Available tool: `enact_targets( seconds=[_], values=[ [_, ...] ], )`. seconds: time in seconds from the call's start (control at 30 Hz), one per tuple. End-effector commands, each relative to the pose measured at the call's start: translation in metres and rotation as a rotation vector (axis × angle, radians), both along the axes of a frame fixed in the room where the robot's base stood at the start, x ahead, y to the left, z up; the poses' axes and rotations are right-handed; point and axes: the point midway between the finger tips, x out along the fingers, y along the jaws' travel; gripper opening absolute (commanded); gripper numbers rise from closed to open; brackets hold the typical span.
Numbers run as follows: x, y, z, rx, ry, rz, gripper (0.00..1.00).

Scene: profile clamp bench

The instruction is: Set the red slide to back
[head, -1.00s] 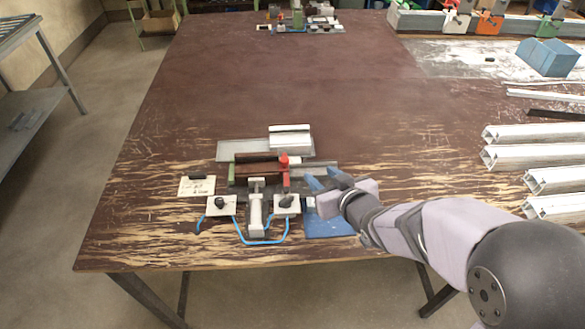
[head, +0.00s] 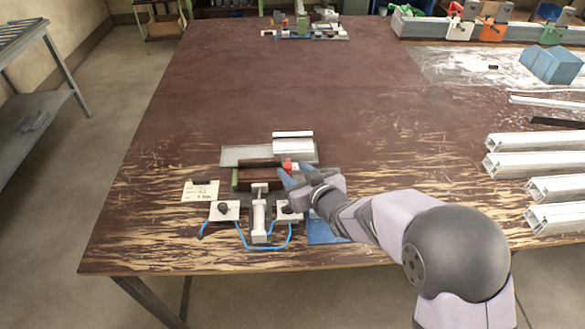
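The red slide (head: 288,164) sits on the small clamp fixture at the near part of the bench, at the right end of a dark brown profile (head: 258,174). Only its upper part shows; my gripper hides the lower part. My gripper (head: 292,170) is right at the slide, reaching in from the right. Its two blue fingers look spread apart, one near the slide's front and one to its right. I cannot tell whether either finger touches the slide.
A paper card (head: 200,191) lies left. White profiles (head: 535,137) lie right. The middle of the bench is clear.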

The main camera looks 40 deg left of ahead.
Motion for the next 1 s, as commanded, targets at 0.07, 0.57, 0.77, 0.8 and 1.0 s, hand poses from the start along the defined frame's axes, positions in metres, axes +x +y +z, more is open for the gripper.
enact_targets(
  seconds=[0.07, 0.57, 0.77, 0.8, 1.0],
  values=[
    [0.002, 0.005, -0.003, -0.002, 0.001, 0.000, 0.38],
    [0.005, 0.012, -0.006, -0.001, 0.000, 0.000, 0.26],
    [0.005, 0.011, -0.006, -0.001, 0.000, 0.000, 0.00],
    [0.005, 0.011, -0.005, -0.001, 0.000, 0.000, 0.00],
    [0.023, -0.005, -0.004, -0.001, -0.002, -0.006, 0.00]
  ],
)
